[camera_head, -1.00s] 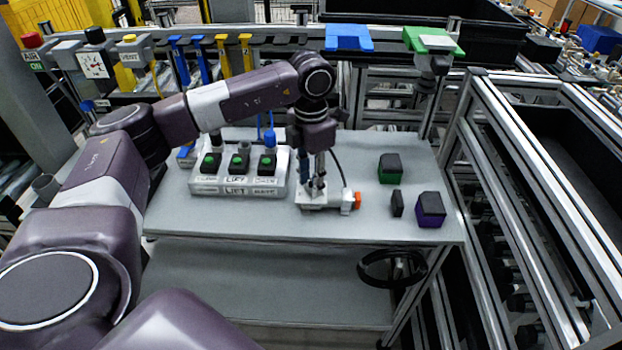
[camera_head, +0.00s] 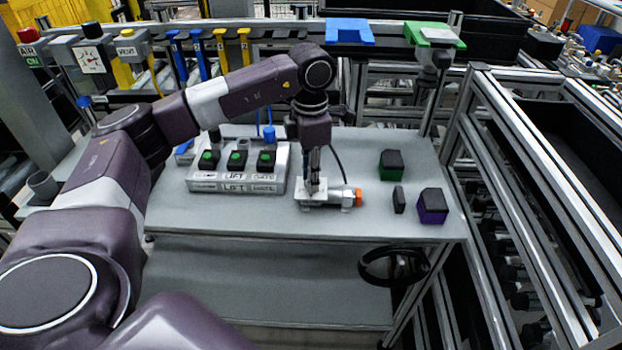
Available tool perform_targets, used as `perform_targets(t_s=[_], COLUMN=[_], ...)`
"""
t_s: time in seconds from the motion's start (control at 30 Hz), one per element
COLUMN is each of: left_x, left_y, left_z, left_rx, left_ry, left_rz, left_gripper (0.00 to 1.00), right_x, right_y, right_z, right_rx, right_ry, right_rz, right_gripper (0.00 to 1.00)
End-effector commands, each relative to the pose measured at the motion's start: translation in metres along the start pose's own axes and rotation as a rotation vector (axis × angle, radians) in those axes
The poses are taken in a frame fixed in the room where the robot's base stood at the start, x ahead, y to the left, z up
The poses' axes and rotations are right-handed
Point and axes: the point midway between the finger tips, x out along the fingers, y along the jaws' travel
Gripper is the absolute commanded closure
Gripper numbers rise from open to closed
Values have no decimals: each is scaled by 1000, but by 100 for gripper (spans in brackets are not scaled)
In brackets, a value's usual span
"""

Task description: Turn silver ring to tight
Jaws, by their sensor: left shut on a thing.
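My left gripper (camera_head: 314,183) points straight down over a small fixture (camera_head: 330,197) on the grey table. The fixture has a pale base and a silver cylinder with an orange end (camera_head: 358,197) facing right. The gripper is shut on a part at the left of this fixture. The gripper hides that part, so I cannot make out the silver ring itself or how it is turned. My right gripper is not in view.
A box with green-topped switches (camera_head: 237,181) stands left of the fixture on the table (camera_head: 290,224). A green block (camera_head: 391,165), a small dark block (camera_head: 399,199) and a purple block (camera_head: 432,206) stand to the right. A black handwheel (camera_head: 392,268) is below the table's front edge.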

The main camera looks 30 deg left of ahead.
Motion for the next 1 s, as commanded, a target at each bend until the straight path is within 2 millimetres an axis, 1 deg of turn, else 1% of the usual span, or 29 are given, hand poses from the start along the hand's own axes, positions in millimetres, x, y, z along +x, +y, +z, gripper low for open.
perform_targets(t_s=[0.03,0.3,1.0], left_x=[1,0,-2], left_y=[1,2,3], left_z=[0,1,2], left_rx=[41,298,952], left_ry=[-3,-3,-4], left_rz=[3,4,7], left_gripper=[100,100,100], right_x=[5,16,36], right_y=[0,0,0], right_z=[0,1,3], right_rx=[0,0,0], right_ry=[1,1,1], right_rz=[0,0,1], right_gripper=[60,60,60])
